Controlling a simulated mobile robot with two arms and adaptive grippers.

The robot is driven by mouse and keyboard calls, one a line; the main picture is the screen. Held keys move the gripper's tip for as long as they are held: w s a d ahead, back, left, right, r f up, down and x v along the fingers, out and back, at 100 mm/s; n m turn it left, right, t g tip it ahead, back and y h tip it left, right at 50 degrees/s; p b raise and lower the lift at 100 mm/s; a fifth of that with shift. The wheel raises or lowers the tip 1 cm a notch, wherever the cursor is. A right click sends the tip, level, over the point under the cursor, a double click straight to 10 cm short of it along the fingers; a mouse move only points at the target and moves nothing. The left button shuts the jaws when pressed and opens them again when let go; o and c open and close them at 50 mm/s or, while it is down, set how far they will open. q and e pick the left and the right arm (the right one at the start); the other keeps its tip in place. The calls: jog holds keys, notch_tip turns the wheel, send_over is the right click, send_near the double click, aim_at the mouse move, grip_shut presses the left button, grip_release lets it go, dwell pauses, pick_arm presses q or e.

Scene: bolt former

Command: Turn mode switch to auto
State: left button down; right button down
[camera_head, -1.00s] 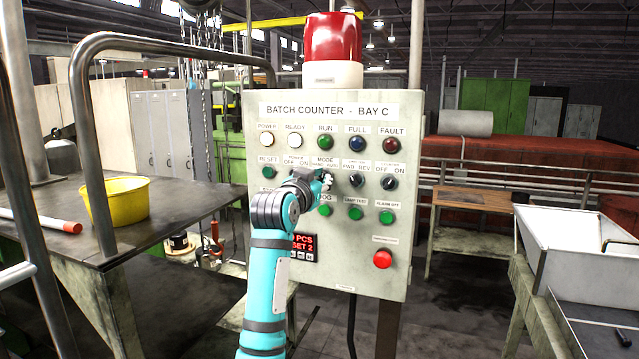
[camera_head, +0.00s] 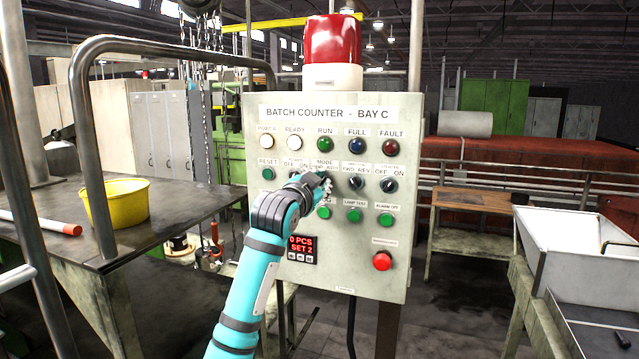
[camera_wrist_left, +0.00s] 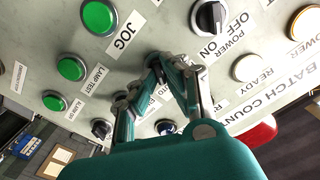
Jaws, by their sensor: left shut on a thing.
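The mode switch is on the grey control panel (camera_head: 362,265), under the MODE label (camera_head: 325,164), in the middle column above the green JOG button (camera_head: 324,212). My left gripper (camera_head: 326,184) is at the switch and hides most of it in the head view. In the left wrist view, my left gripper (camera_wrist_left: 148,74) has its fingers closed in around the dark mode switch, just beyond the JOG label (camera_wrist_left: 124,36). The fingers hide the switch knob, so its pointing direction cannot be told. My right gripper is not in view.
A power switch (camera_wrist_left: 210,18) and a FWD/REV switch (camera_head: 355,183) flank the mode switch closely. A red button (camera_head: 382,260) sits low on the panel. A metal table with a yellow bowl (camera_head: 117,205) stands left, and a white bin (camera_head: 570,245) stands right.

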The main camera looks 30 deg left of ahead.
pick_arm(q)
jog(key=c, duration=1.4)
grip_release()
jog(key=v, duration=1.2)
jog(key=shift+d, duration=0.1)
jog(key=shift+w, duration=0.1)
